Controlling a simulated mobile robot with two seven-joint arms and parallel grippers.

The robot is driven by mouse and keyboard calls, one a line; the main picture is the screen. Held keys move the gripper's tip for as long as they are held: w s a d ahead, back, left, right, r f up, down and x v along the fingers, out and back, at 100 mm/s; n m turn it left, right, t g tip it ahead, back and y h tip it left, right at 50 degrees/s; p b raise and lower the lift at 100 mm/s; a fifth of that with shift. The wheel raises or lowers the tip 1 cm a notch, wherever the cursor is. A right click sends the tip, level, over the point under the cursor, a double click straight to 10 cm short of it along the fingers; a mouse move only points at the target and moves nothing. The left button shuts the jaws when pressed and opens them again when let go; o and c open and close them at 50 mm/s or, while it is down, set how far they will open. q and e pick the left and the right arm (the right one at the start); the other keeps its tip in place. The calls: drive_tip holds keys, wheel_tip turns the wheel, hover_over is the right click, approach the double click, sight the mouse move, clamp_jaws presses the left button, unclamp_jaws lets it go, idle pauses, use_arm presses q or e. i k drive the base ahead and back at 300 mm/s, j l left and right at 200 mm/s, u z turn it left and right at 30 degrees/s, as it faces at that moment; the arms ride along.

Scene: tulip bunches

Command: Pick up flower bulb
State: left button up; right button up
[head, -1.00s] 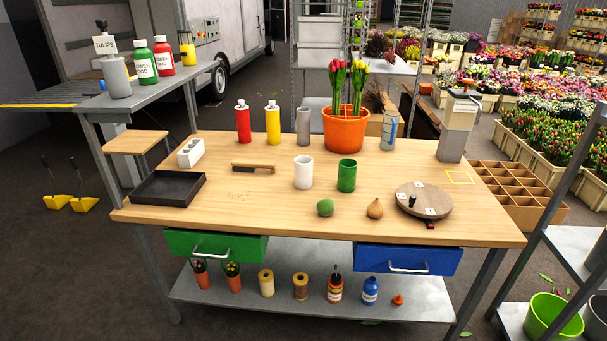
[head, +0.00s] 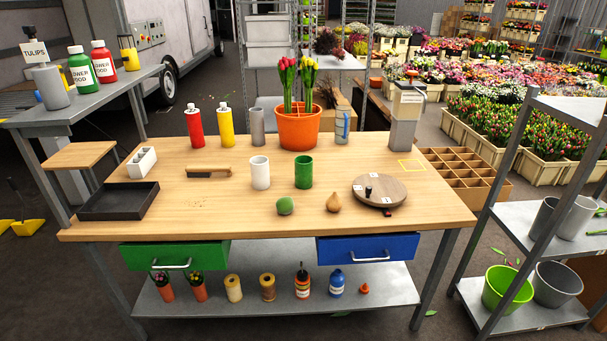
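The flower bulb (head: 333,203), brown and pear-shaped with a pointed top, sits on the wooden table (head: 240,218) near its front edge. It stands between a green ball-like item (head: 285,206) on its left and a round wooden turntable (head: 379,196) on its right. Nothing touches the bulb. Neither of my grippers shows in the head view.
Behind the bulb stand a green cup (head: 303,172), a white cup (head: 260,173) and an orange tulip pot (head: 298,128). A black tray (head: 119,201) lies at the left. Green (head: 174,255) and blue (head: 368,247) drawers are under the front edge. The table's front middle is mostly clear.

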sight(334, 204)
drive_tip(key=i+j+z, duration=0.1)
drive_tip(key=z, duration=0.35)
drive_tip(key=i+j+z, duration=0.15)
drive_tip(key=z, duration=0.25)
drive_tip(key=j+z, duration=0.2)
drive_tip(key=z, duration=0.25)
drive_tip(key=i+j+z, duration=0.2)
drive_tip(key=j, duration=0.25)
drive_tip(key=j+z, duration=0.2)
drive_tip(key=j, duration=0.25)
drive_tip(key=i+j, duration=0.1)
drive_tip(key=j, duration=0.9)
drive_tip(key=i+z, duration=0.05)
